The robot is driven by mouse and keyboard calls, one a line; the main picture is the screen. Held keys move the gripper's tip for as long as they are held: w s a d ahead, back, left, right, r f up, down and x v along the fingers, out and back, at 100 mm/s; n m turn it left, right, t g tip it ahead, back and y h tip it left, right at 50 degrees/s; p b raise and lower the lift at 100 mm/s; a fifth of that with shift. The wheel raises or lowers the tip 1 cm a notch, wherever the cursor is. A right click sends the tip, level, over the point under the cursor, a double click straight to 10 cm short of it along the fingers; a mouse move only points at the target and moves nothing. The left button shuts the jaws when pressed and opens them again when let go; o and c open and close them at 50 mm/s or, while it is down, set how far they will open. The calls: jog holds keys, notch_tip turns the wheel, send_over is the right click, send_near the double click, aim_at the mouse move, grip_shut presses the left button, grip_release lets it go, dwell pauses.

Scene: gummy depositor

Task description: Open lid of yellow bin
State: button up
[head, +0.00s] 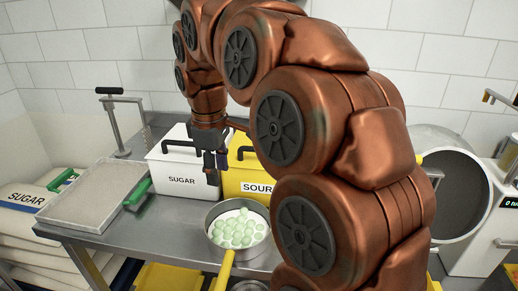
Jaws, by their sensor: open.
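The yellow bin (247,186) with the label "SOUR" stands on the grey metal table, right of the white bin. Its lid (246,157) appears closed, with a dark handle (243,152) on top; my arm hides its right part. My gripper (216,178) points down, open and empty, in front of the gap between the white bin and the yellow bin. I cannot tell whether it touches either bin.
The white "SUGAR" bin (180,182) stands left of the yellow bin. A pot (212,217) of pale green gummies with a yellow handle is in front. A tray (95,190) with green handles lies left. Sugar sacks (22,196) and a metal drum (445,195) flank the table.

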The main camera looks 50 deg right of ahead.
jog(key=w+d+r+n+h+b, duration=0.1)
jog(key=d+r, duration=0.1)
jog(key=d, duration=0.6)
jog(key=w+d+r+b, duration=0.1)
jog(key=w+d+r, duration=0.15)
jog(key=d, duration=0.55)
jog(key=shift+t, duration=0.3)
jog(key=shift+d+f+p, duration=0.2)
jog(key=shift+f, duration=1.05)
jog(key=shift+d+f+p, duration=0.15)
jog(key=shift+d+f, duration=0.1)
jog(key=shift+f, duration=0.95)
jog(key=shift+d+f+p, duration=0.2)
jog(key=shift+f, duration=1.05)
grip_shut()
